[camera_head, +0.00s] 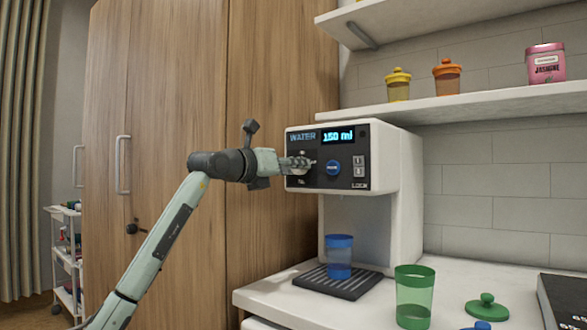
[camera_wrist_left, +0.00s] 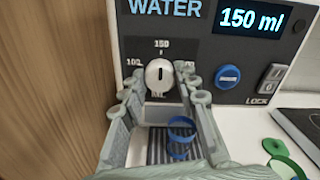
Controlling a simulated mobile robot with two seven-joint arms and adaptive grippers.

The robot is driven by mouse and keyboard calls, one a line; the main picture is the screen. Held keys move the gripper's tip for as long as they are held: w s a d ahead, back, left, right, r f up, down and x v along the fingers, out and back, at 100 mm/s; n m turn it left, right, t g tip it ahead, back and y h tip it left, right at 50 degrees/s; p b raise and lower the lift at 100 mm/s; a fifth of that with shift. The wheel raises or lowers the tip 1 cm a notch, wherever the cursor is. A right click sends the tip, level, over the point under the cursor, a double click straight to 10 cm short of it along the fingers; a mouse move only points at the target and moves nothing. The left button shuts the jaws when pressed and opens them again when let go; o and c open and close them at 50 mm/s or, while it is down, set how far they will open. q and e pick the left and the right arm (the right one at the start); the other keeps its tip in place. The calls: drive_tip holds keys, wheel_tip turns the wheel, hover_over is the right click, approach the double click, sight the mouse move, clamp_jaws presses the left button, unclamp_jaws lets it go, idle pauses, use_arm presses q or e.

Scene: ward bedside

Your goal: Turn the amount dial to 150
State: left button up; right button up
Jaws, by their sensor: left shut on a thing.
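The white dispenser (camera_head: 399,190) marked WATER stands on the counter. Its display (camera_head: 338,136) reads 150 ml. In the left wrist view the pale round amount dial (camera_wrist_left: 159,77) has its dark pointer line upright, towards the 150 mark above it. The 100 mark is to its upper left; the mark on the right is partly covered by a finger. My left gripper (camera_head: 306,163) is at the dial, one finger on each side, shut on it. In the head view the fingers largely hide the dial. My right gripper is in neither view.
A blue button (camera_head: 333,167) and a LOCK switch (camera_head: 359,165) sit right of the dial. A blue cup (camera_head: 339,256) stands on the drip tray (camera_head: 365,286). A green cup (camera_head: 413,297) and green lid (camera_head: 487,308) are on the counter. A wooden cabinet (camera_head: 180,90) stands left.

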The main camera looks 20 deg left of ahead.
use_arm(q)
drive_tip(key=o, duration=1.2)
drive_tip(key=shift+c, duration=0.2)
drive_tip(key=v, duration=1.2)
